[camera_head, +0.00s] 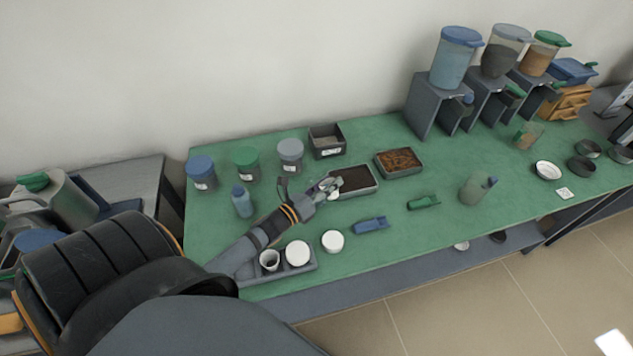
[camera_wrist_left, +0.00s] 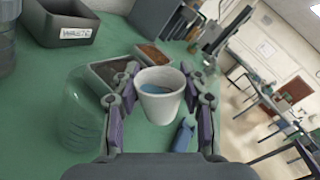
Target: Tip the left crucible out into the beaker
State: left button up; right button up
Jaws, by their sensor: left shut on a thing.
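My left gripper (camera_head: 326,188) is over the green table, beside the dark-filled tray. In the left wrist view, the fingers (camera_wrist_left: 159,100) are shut around a small white crucible (camera_wrist_left: 160,88), one on each side. The crucible looks about upright, its mouth showing, with something blue inside. A clear beaker (camera_wrist_left: 82,118) stands on the table left of the gripper in that view, apart from the crucible. I cannot make this beaker out surely in the head view. Another white crucible (camera_head: 270,259) sits in a grey holder at the front left. My right gripper is not in view.
A dark-filled tray (camera_head: 374,189) and a brown-filled tray (camera_head: 417,174) lie beside the gripper. A waste bin (camera_head: 326,141) and lidded jars (camera_head: 246,162) stand behind. Blue (camera_head: 370,226) and green (camera_head: 423,202) tools lie to the right. Dispensers (camera_head: 455,60) stand at the back right.

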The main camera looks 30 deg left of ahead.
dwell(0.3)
pick_arm(q)
jog(key=shift+a+n, duration=0.2)
jog(key=shift+n, duration=0.2)
jog(key=shift+r+p, duration=0.15)
jog(key=shift+p, duration=0.2)
jog(key=shift+a+n, duration=0.1)
jog(key=shift+n, duration=0.2)
jog(key=shift+a+n+p, duration=0.2)
jog(key=shift+n+p, duration=0.1)
jog(key=shift+n, duration=0.2)
jog(key=shift+r, duration=0.1)
jog(key=shift+w+n, duration=0.1)
jog(key=shift+n, duration=0.3)
